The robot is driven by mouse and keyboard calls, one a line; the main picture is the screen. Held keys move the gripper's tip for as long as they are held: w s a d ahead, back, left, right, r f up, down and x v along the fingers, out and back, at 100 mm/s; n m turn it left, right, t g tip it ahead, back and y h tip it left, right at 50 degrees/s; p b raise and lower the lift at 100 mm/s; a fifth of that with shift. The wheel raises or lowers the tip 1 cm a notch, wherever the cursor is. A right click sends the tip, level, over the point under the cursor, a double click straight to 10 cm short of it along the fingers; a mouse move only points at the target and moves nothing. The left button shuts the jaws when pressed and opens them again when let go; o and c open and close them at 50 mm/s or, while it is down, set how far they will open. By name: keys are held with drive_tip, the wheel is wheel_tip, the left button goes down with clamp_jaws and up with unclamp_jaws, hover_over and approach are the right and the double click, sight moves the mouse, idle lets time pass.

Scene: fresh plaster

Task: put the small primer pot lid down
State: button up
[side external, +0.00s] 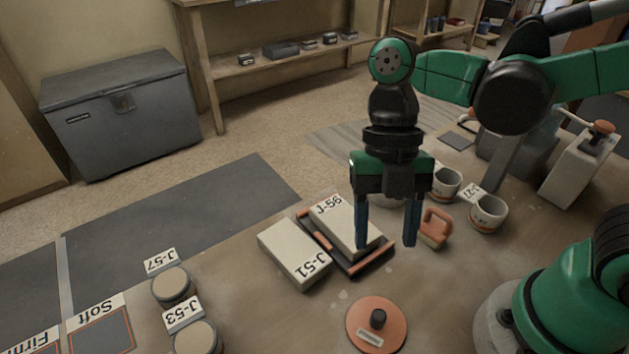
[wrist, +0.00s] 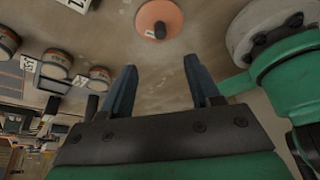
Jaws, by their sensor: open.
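A round orange lid (side external: 376,326) with a black knob and a small pale label lies flat on the work surface at the front. I take it to be the small primer pot lid. In the wrist view it shows at the top (wrist: 158,17), beyond my fingertips. My gripper (side external: 386,243) points down with its two blue fingers apart and nothing between them. In the side view it stands behind the lid, over or near the right side of a dark tray (side external: 352,268). The exact height of the fingertips is hard to tell. The wrist view also shows the gripper (wrist: 161,65) open.
A block marked J-56 (side external: 347,226) sits on the tray; block J-51 (side external: 294,254) lies beside it. An orange-handled tool (side external: 434,227) and white cups (side external: 488,213) are right. Round pots (side external: 172,285) and a "Soft" pad (side external: 101,332) are left. The surface around the lid is clear.

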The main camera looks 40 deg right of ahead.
drive_tip(key=w+d+r+m+t+h, duration=0.1)
drive_tip(key=w+d+m+t, duration=0.2)
drive_tip(key=m, duration=1.1)
drive_tip(key=w+d+r+m+t+h, duration=0.1)
drive_tip(key=w+d+m+t, duration=0.3)
drive_tip(key=m, duration=1.1)
drive_tip(key=d+t, duration=0.3)
drive_tip(key=d, duration=0.1)
drive_tip(key=shift+t, duration=0.4)
